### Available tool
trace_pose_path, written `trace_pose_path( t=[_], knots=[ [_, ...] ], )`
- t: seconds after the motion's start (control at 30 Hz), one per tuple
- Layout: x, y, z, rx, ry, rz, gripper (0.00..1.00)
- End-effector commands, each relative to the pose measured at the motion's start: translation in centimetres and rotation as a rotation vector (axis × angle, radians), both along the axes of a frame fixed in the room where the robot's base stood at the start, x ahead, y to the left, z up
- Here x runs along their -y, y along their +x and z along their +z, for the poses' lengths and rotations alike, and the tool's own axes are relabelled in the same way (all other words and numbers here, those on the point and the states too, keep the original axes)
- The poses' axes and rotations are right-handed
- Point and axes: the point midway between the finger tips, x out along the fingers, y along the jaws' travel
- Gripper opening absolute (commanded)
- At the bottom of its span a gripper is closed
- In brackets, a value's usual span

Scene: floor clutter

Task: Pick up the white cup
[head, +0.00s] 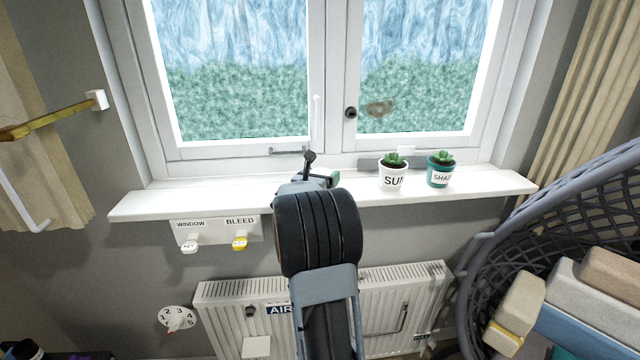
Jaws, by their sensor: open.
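A white cup (394,179) marked "SUN" holds a small green plant and stands upright on the white windowsill (480,184), right of the middle. My gripper (318,170) is over the sill to the left of the cup, apart from it. Its dark fingers are small and partly hidden behind my arm's thick black wrist. It is open, and I see nothing held in it. A bit of green shows beside the fingers; I cannot tell what it belongs to.
A teal pot (440,171) marked "SHADE" stands just right of the cup. The closed window (335,80) is behind the sill. A radiator (230,310) is below. A dark net basket (480,270) with blocks is at the right. The sill's left part is clear.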

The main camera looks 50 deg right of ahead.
Motion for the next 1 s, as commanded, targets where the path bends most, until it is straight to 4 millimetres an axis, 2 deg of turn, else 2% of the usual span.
trace_pose_path(
  t=[0.07,0.57,0.83,1.0],
  knots=[
    [0.0,0.0,0.0,0.0,0.0,0.0,0.84],
    [0.0,0.0,0.0,0.0,0.0,0.0,0.37],
    [0.0,0.0,0.1,0.001,-0.001,0.0,0.36],
    [0.0,0.0,1.2,0.003,-0.002,-0.001,0.36]
  ],
)
